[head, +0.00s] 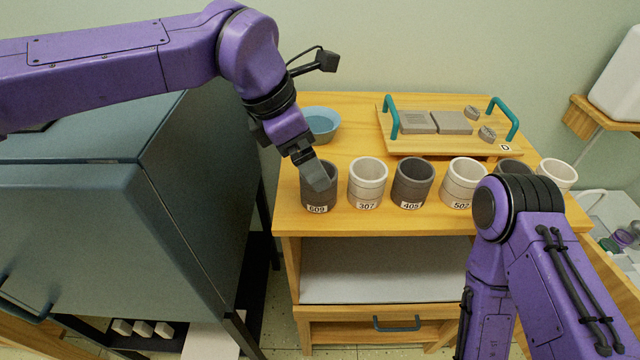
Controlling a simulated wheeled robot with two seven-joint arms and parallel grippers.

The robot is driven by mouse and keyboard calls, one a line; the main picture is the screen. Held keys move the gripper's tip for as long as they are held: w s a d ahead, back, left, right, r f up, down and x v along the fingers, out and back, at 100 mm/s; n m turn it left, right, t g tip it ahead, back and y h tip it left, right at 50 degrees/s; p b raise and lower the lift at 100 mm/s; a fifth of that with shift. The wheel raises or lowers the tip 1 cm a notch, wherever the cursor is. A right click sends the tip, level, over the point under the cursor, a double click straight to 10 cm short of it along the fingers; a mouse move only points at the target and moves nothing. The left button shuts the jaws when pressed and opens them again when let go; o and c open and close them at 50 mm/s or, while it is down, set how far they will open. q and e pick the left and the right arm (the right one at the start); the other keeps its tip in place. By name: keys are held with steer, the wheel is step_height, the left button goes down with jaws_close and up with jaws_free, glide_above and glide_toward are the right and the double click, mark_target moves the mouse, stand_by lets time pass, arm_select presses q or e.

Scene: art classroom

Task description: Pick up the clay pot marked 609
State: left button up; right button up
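The clay pot marked 609 (309,197) is dark grey and stands upright at the left end of a row of pots on the wooden cabinet (385,226). Its white label faces me. My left gripper (316,178) points down at this pot from above, with a grey finger over its rim and opening. The finger hides part of the pot's mouth. I cannot tell whether the finger touches the wall, or how far apart the fingers are. My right arm comes in at the lower right, and its gripper is out of view.
Beside it stand pots marked 307 (367,180), 405 (412,181) and 502 (462,180), with more behind my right arm. A blue bowl (321,123) sits behind. A wooden tray (440,146) with teal handles holds clay pieces. A blue-grey kiln-like box (180,170) stands left.

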arm_select(q)
steer(key=p+x, duration=0.1)
steer(key=x, duration=0.3)
steer(key=shift+w+f, duration=0.15)
steer(key=shift+f, duration=0.15)
steer(key=shift+d+f, duration=0.15)
steer(key=shift+f, duration=0.15)
steer(key=c, duration=1.2)
steer(key=shift+o, duration=0.2)
steer(key=shift+r, duration=0.1)
